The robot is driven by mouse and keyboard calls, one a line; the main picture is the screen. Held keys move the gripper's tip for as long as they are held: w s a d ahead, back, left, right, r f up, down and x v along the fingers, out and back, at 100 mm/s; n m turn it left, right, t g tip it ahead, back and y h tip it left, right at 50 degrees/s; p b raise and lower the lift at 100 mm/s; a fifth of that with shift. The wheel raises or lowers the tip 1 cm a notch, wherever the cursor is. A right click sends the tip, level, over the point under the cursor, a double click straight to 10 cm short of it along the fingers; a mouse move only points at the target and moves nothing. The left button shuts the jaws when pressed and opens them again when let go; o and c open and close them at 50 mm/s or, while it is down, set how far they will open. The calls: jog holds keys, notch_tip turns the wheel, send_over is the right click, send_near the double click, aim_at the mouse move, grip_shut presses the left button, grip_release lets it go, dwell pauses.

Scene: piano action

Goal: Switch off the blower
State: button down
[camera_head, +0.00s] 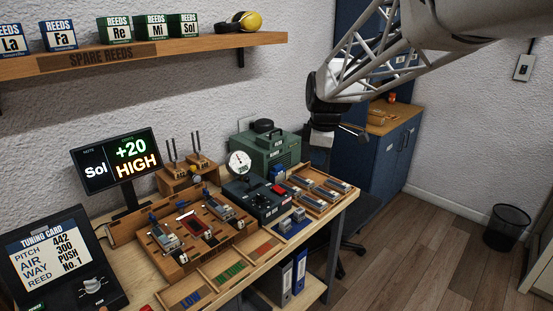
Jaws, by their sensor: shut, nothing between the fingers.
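A green box (262,150) with a dark round part on top stands at the back right of the bench; it may be the blower, but its label is too small to read. In front of it is a dark control box (256,203) with knobs and a round white dial gauge (240,163). A red switch (278,189) sits at this box's right side; its position cannot be made out. My gripper (358,133) is shut and empty, in the air right of the green box, apart from everything on the bench. Its fingertips show small and dark.
A tuning card screen (50,246) stands front left. Wooden reed trays (330,203) lie right of the control box, and a wooden rack (160,262) lies left of it. A shelf (150,57) hangs above. Air above the bench's right part is free.

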jog(key=w+a+f+n, duration=0.2)
jog(key=w+n, duration=0.1)
jog(key=w, duration=0.3)
jog(key=w+a+f+n, duration=0.1)
jog(key=w+a+n, duration=0.1)
jog(key=w, duration=0.3)
jog(key=n, duration=0.6)
send_over(277, 187)
jog(key=s+d, duration=0.1)
notch_tip(277, 187, down, 7)
jog(key=shift+s+d+r+g, duration=0.1)
jog(key=shift+s+r+g, duration=0.1)
jog(key=shift+g, duration=0.1)
jog(key=shift+f, duration=0.2)
jog(key=f, duration=0.9)
jog(key=w+a+f, duration=0.1)
jog(key=f, duration=0.3)
jog(key=shift+w+a+f, duration=0.1)
jog(key=shift+f, duration=0.2)
jog(key=shift+f, duration=0.1)
